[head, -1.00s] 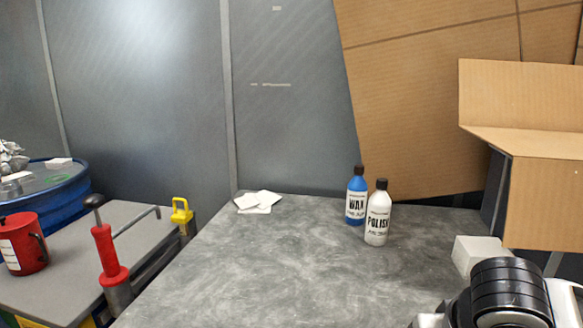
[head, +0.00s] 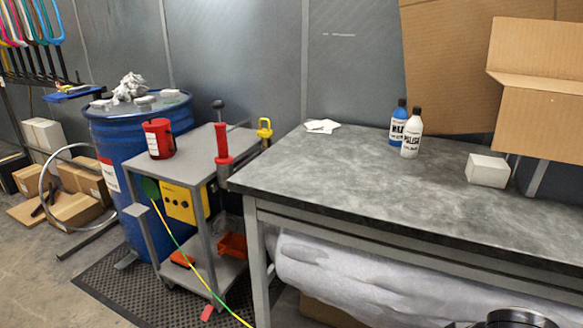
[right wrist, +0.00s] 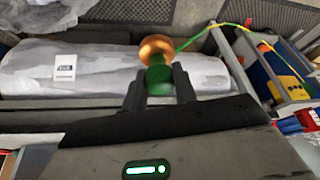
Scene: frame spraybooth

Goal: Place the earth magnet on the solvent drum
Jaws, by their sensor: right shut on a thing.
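The blue solvent drum (head: 125,135) stands on the floor at the left of the head view, with crumpled white cloth and pale pads on its lid. In the right wrist view, my right gripper (right wrist: 158,88) is shut on the green body of the earth magnet (right wrist: 157,52), which has a copper-coloured round face. A yellow-green cable (right wrist: 205,32) runs from it towards the cart; the cable also shows in the head view (head: 183,250). The held magnet is away from the drum. My left gripper is in neither view.
A grey cart (head: 185,168) stands between drum and workbench (head: 330,175), carrying a red mug (head: 158,139) and a red-handled tool (head: 222,143). The bench holds bottles and a white block (head: 487,170). A roll of grey sheeting (head: 360,270) lies under it.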

